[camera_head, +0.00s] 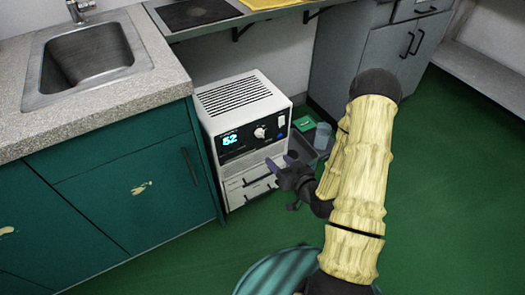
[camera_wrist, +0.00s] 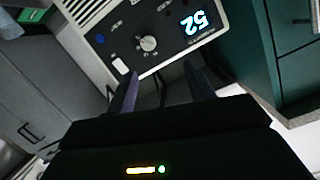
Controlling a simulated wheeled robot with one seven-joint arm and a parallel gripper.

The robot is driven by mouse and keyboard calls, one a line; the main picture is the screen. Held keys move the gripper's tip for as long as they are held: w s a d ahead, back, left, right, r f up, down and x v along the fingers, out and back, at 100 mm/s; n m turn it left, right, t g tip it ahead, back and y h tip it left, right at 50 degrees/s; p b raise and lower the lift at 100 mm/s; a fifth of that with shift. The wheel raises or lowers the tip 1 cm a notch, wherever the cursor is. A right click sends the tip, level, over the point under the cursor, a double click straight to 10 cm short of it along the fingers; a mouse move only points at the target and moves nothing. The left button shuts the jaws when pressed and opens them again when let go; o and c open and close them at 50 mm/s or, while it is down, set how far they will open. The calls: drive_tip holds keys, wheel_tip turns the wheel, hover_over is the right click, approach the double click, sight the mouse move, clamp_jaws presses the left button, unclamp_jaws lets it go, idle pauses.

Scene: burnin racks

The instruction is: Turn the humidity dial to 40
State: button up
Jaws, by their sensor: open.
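A white dehumidifier-like unit (camera_head: 245,105) stands on the green floor beside the teal cabinet. Its black panel carries a display (camera_head: 230,140) reading 52 and a round pale humidity dial (camera_head: 260,132). In the wrist view the dial (camera_wrist: 148,43) and the display (camera_wrist: 195,21) appear upside down, above the fingertips. My gripper (camera_head: 278,165) is open and empty, in front of the unit and a little below the dial in the head view. The wrist view shows its two fingers (camera_wrist: 160,82) apart, with the dial beyond them. I see no contact with the dial.
A white switch (camera_wrist: 120,66) and a blue button (camera_wrist: 100,39) sit near the dial. A grey tray (camera_head: 322,142) with a blue cup and a green item lies right of the unit. The teal cabinet (camera_head: 130,190) stands close on the left. Green floor is free at right.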

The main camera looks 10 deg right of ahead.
sight(262, 137)
drive_tip(key=f+m+t+b, duration=0.1)
drive_tip(key=s+d+f+m+b, duration=0.1)
drive_tip(key=f, duration=0.1)
drive_tip(key=f+t+b, duration=0.1)
drive_tip(key=shift+s+d+f+m+t+h, duration=0.15)
drive_tip(key=shift+d+m+t+h, duration=0.15)
drive_tip(key=shift+d+m, duration=0.1)
drive_tip(key=b+x, duration=0.4)
drive_tip(key=x, duration=1.3)
drive_tip(key=shift+w, duration=0.2)
drive_tip(key=c, duration=0.9)
